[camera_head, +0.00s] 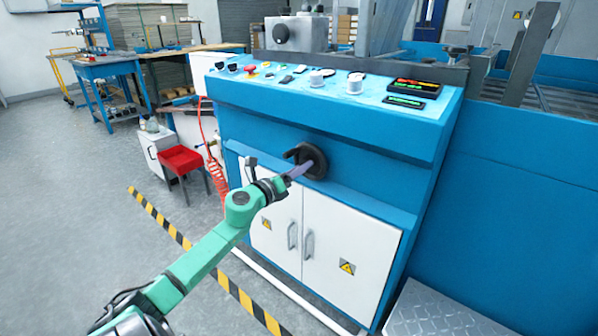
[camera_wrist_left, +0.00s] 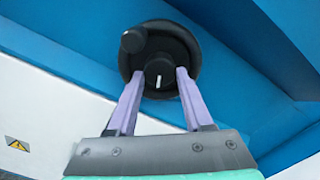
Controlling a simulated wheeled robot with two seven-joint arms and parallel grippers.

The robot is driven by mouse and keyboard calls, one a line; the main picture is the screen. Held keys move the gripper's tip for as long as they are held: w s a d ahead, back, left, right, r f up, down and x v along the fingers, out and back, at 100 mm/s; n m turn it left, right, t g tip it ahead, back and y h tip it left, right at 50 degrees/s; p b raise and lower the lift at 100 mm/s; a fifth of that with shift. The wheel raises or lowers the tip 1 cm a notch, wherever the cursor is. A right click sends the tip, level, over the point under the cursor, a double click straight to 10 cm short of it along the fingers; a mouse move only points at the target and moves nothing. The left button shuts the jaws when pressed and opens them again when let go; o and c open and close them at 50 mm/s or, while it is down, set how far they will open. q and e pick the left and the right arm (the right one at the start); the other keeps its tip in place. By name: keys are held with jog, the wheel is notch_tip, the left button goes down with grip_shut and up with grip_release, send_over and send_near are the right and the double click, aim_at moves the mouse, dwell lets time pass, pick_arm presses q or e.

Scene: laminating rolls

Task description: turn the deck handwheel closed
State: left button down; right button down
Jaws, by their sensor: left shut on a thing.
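The black deck handwheel (camera_head: 317,161) is mounted on the blue front of the machine, above the white cabinet doors. In the left wrist view the handwheel (camera_wrist_left: 187,50) is seen nearly face on, with a white mark on its hub and a round crank knob (camera_wrist_left: 134,41) at the upper left of its rim. My left gripper (camera_head: 298,171) is at the wheel. In the left wrist view its two purple fingers (camera_wrist_left: 160,80) stand apart on either side of the hub and are shut on it. My right gripper is in neither view.
A control panel (camera_head: 290,86) with knobs, buttons and lit displays lies above the wheel. White cabinet doors (camera_head: 345,239) with handles are below. A metal step (camera_head: 445,310) is at the lower right.

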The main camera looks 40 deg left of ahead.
pick_arm(q)
jog(key=shift+f, duration=0.15)
jog(key=shift+c, duration=1.5)
grip_release()
jog(key=shift+s, duration=0.15)
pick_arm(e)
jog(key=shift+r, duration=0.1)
pick_arm(q)
jog(key=s+p, duration=0.1)
jog(key=s, duration=1.3)
jog(key=shift+s+d, duration=0.15)
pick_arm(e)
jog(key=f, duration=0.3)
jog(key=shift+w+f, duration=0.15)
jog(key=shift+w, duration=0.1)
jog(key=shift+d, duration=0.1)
